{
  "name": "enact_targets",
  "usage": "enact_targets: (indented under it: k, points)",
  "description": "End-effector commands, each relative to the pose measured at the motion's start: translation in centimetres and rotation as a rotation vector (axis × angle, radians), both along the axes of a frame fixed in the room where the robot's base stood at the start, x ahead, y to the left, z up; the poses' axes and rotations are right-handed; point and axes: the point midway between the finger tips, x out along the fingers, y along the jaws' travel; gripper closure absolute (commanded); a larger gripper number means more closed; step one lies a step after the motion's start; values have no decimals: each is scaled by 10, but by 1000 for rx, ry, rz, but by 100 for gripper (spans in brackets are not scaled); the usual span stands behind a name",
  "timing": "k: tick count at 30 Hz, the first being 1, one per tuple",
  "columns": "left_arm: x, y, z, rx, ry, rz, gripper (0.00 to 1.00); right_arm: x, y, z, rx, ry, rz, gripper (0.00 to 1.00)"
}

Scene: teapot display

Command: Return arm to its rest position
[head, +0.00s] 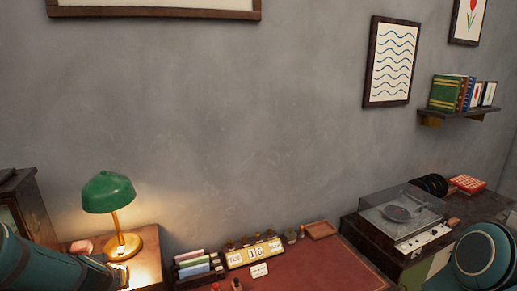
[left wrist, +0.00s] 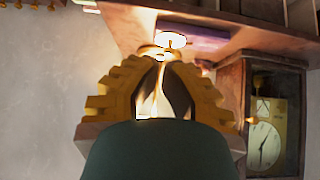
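My left arm comes in from the lower left in the head view. Its gripper (head: 118,274) is low beside the brass base of the lit green desk lamp (head: 108,192), over the small side table. In the left wrist view the ribbed yellowish fingers (left wrist: 160,65) curve in on both sides of a bright, glaring patch. I cannot tell whether they meet or hold anything. My right arm shows only as a rounded teal link at the lower right of the head view; its gripper is out of view. No teapot is visible.
A desk with a red top (head: 310,270) bears a calendar block (head: 254,252) and small books (head: 194,264). A record player (head: 405,215) stands on a cabinet at right. A dark cabinet is at far left. A clock (left wrist: 265,145) shows in the wrist view.

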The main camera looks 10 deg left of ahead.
Motion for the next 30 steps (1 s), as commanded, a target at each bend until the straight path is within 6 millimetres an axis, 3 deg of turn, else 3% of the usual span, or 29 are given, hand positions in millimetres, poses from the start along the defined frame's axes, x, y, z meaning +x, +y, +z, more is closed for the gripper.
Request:
enact_targets:
  k: [1,5,11,15,19,24,30]
  points:
    - [2,-15,-24,4,35,-30,100,0,1,-9,0,2,2,50]
    - [4,-46,-65,-2,94,-91,100,-1,1,-19,-1,3,3,50]
    - [-5,-108,-149,-58,203,-199,100,-2,2,-39,-4,6,5,50]
    - [-29,-167,-220,-157,298,-289,100,-3,3,-56,-5,11,6,50]
    - [-61,-223,-275,-285,375,-359,100,-4,4,-70,-6,14,8,50]
    - [-97,-282,-313,-444,442,-416,100,-4,4,-82,-8,16,9,50]
    - [-114,-310,-323,-526,467,-436,100,-5,5,-85,-8,17,11,50]
